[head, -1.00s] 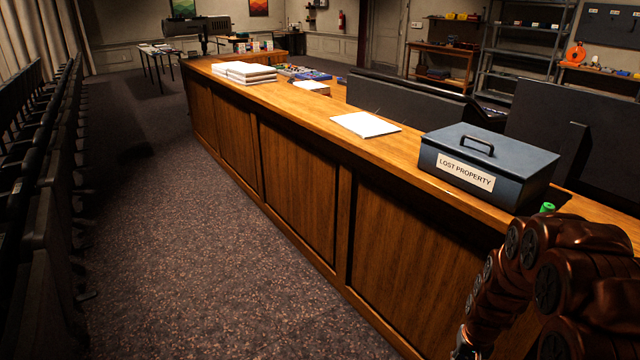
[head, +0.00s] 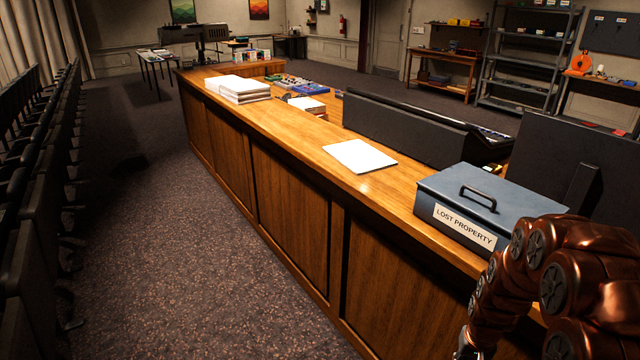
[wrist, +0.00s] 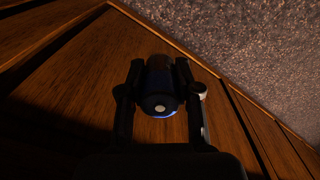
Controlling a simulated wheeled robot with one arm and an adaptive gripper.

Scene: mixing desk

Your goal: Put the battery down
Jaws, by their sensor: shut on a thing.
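The battery (wrist: 159,88) is a dark cylinder with a pale round end and a blue rim in the wrist view. My gripper (wrist: 160,80) is shut on it, one finger on each side. Behind the battery is the wooden panelling of the desk, with the carpet at the upper right. In the head view my arm is at the lower right, and the gripper and battery cannot be made out there.
The wooden desk (head: 285,190) runs from the right to the back. A blue lost property box (head: 490,200), a white sheet (head: 360,156) and stacked papers (head: 238,88) lie on it. Rows of chairs (head: 40,200) stand left. The carpet (head: 180,260) between is clear.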

